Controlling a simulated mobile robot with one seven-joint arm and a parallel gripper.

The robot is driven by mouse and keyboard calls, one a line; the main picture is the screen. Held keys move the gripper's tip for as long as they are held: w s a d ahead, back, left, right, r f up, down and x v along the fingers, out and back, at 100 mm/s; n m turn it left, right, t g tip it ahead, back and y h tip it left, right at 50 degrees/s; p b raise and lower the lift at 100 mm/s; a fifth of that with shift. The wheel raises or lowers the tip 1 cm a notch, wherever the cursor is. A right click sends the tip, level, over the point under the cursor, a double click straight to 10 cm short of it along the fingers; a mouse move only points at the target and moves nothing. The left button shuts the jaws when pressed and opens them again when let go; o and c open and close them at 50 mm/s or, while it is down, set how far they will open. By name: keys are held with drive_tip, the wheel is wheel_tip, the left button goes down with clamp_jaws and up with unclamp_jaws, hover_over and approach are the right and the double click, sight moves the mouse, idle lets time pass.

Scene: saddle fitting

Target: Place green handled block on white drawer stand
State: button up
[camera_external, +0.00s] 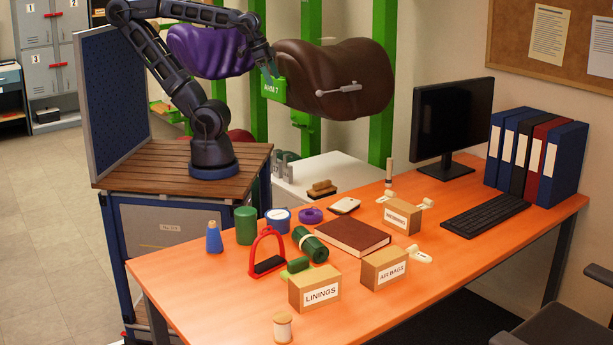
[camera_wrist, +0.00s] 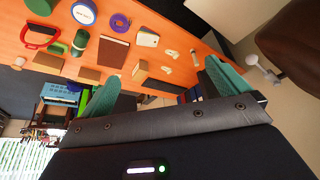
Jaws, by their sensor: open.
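My gripper (camera_external: 270,70) is raised high beside the saddle rack, far from the block. In the wrist view its green fingers (camera_wrist: 163,68) are apart with nothing between them.
The brown saddle (camera_external: 345,75) and green AWM 7 rack end (camera_external: 272,89) are close to my gripper. The desk holds a green roll (camera_external: 307,246), red stirrup (camera_external: 267,262), LININGS box (camera_external: 315,287), brown book (camera_external: 352,236) and a monitor (camera_external: 452,118). The desk's front right is clear.

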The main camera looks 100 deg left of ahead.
drive_tip(key=w+d+f+m+g, duration=0.1)
drive_tip(key=w+d+m+g, duration=0.15)
drive_tip(key=w+d, duration=1)
drive_tip(key=w+d+f+m+h, duration=0.1)
drive_tip(key=w+d+f, duration=0.25)
drive_tip(key=d, duration=0.25)
drive_tip(key=w+d+f+m, duration=0.2)
drive_tip(key=w+d+f, duration=0.1)
drive_tip(key=w+d, duration=0.25)
drive_tip(key=m+g+y, duration=0.1)
drive_tip(key=m+g, duration=0.1)
drive_tip(key=m, duration=0.2)
hover_over(299, 259)
drive_tip(key=shift+n, duration=0.25)
wheel_tip(299, 259, down, 25)
drive_tip(key=shift+a+r, duration=0.1)
drive_tip(key=shift+a, duration=0.05)
drive_tip(key=shift+s+d+f, duration=0.1)
drive_tip(key=shift+d+f, duration=0.1)
drive_tip(key=shift+f, duration=0.4)
wheel_tip(299, 259, down, 10)
drive_tip(key=shift+f, duration=0.1)
drive_tip(key=c, duration=0.8)
wheel_tip(299, 259, up, 20)
drive_tip(key=shift+r, duration=0.1)
